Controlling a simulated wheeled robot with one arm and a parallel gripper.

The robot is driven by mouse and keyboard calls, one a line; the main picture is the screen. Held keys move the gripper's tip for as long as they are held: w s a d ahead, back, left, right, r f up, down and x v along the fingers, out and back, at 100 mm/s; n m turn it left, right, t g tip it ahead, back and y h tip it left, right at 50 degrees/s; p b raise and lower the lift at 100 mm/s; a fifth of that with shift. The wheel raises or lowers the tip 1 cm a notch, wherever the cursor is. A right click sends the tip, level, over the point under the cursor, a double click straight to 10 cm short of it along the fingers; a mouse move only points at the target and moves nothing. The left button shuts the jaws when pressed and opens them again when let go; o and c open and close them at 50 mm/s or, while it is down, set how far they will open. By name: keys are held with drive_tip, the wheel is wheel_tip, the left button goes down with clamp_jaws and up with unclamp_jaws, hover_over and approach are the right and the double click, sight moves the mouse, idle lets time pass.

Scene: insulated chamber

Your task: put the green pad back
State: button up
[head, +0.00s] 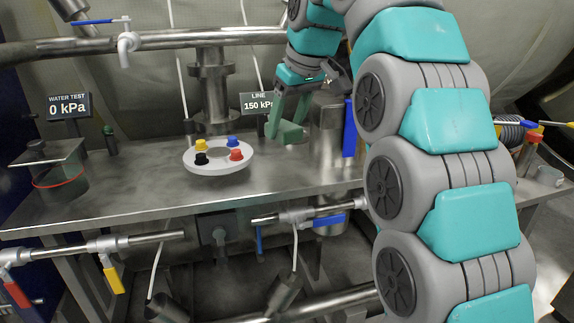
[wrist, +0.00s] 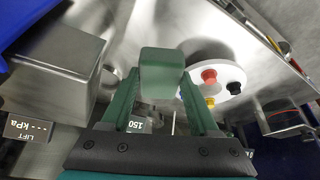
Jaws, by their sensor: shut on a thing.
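My gripper (head: 287,124) is shut on the green pad (wrist: 162,72), a green block between its two green fingers. In the head view the green pad (head: 291,133) hangs at the fingertips, right of the round white plate (head: 218,168). The plate carries a yellow pad (head: 201,144), a blue pad (head: 233,141), a black pad (head: 201,159) and a red pad (head: 236,155), with a grey disc at its middle. In the wrist view the white plate (wrist: 205,53) shows behind and right of the held pad, apart from it.
A steel box (head: 328,130) with a blue handle (head: 349,128) stands close right of my gripper. Signs read "WATER TEST 0 kPa" (head: 68,106) and "LINE 150 kPa" (head: 258,102).

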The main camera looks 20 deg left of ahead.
sight(282, 169)
wheel_tip(282, 169, down, 3)
drive_tip(key=shift+s+r+b, duration=0.15)
drive_tip(key=shift+r+b, duration=0.05)
drive_tip(key=shift+b, duration=0.3)
drive_tip(key=shift+r+p, duration=0.1)
drive_tip(key=shift+p, duration=0.2)
drive_tip(key=shift+f, duration=2.2)
drive_tip(key=shift+f, duration=0.2)
drive_tip(key=o, duration=0.9)
drive_tip(key=shift+r, duration=0.1)
